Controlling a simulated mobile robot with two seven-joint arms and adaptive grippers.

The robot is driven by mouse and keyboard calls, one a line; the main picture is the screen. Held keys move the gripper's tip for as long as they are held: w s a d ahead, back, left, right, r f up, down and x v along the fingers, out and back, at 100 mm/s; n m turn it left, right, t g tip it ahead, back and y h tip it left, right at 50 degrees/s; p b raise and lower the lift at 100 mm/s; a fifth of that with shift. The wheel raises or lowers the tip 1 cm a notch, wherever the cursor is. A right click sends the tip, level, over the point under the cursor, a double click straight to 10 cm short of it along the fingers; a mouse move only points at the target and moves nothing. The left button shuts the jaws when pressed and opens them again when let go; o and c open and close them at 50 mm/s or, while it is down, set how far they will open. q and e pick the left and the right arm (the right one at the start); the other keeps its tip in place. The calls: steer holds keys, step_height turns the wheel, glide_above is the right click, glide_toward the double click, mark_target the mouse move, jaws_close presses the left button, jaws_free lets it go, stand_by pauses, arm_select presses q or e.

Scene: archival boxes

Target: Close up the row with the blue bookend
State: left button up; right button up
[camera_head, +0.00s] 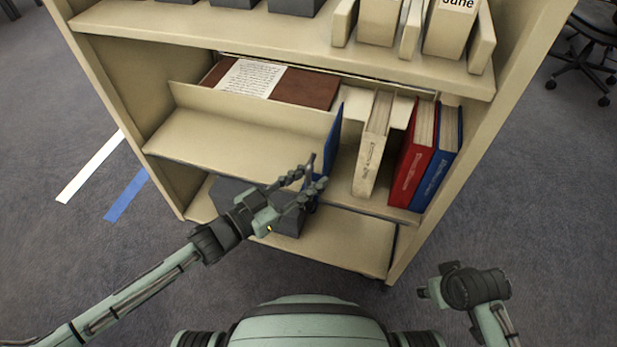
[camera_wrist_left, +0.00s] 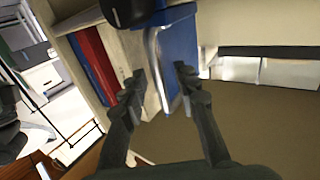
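The blue bookend (camera_head: 333,141) stands upright on the middle shelf, left of the row, with a gap between it and the cream volume (camera_head: 371,150). The red volume (camera_head: 413,155) and blue volume (camera_head: 440,160) stand further right, against the shelf's right side. My left gripper (camera_head: 316,172) is at the bookend's front edge. In the left wrist view its fingers (camera_wrist_left: 160,78) are apart, with the blue bookend (camera_wrist_left: 178,52) showing between and beyond them; contact cannot be told. My right gripper (camera_head: 426,291) is low at the right, away from the shelf; its fingers are not clear.
A brown box (camera_head: 305,88) with a written sheet (camera_head: 250,78) lies at the back of the middle shelf, behind a low beige panel. The shelf left of the bookend is bare (camera_head: 225,145). Grey boxes (camera_head: 238,190) sit on the lower shelf. Cream holders fill the upper right.

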arm_select(q)
jaws_close()
stand_by(0.3)
